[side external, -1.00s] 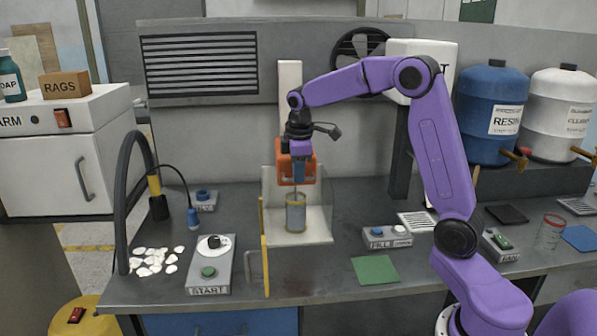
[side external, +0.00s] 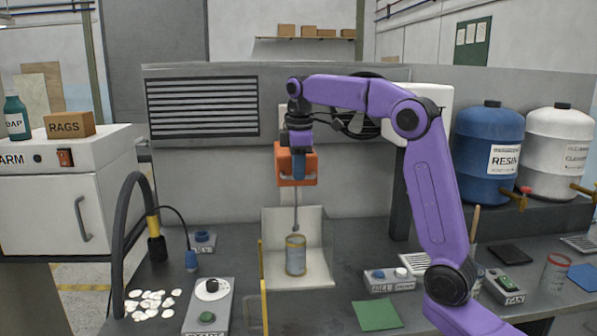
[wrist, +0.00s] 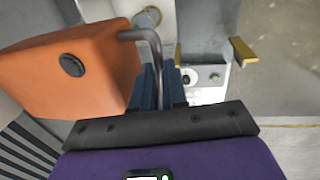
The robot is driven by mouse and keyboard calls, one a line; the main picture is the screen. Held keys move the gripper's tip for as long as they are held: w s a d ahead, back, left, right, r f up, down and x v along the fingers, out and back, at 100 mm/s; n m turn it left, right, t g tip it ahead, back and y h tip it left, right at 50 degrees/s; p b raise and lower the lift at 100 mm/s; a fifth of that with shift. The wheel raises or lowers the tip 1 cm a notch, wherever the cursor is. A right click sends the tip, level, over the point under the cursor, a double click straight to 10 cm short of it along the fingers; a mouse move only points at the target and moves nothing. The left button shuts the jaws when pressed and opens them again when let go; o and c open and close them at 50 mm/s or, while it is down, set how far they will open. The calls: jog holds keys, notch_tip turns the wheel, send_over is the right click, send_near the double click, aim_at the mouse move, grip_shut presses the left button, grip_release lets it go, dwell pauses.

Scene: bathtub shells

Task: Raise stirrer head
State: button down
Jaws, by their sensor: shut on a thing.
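The stirrer head is an orange block (side external: 296,165) in front of a pale upright post; it also shows large in the wrist view (wrist: 75,70). Its thin grey shaft (side external: 295,208) hangs straight down, with its lower end just above or at the rim of the can (side external: 296,256); I cannot tell which. The can stands upright on a pale tray (side external: 318,275) with a back screen. My gripper (side external: 299,168) is at the front of the block. In the wrist view its blue fingers (wrist: 160,80) are shut on the head's bent grey handle (wrist: 150,42).
A yellow-edged panel (side external: 264,292) stands left of the tray. The START box (side external: 208,306), white pieces (side external: 150,304) and a black hose (side external: 120,235) are further left.

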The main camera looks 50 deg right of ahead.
jog(key=c, duration=1.2)
grip_release()
jog(key=shift+r, duration=0.4)
jog(key=shift+o, duration=0.2)
jog(key=shift+f, duration=0.1)
notch_tip(320, 180, up, 7)
jog(key=s, duration=0.1)
jog(key=shift+a+r, duration=0.2)
jog(key=shift+a, duration=0.25)
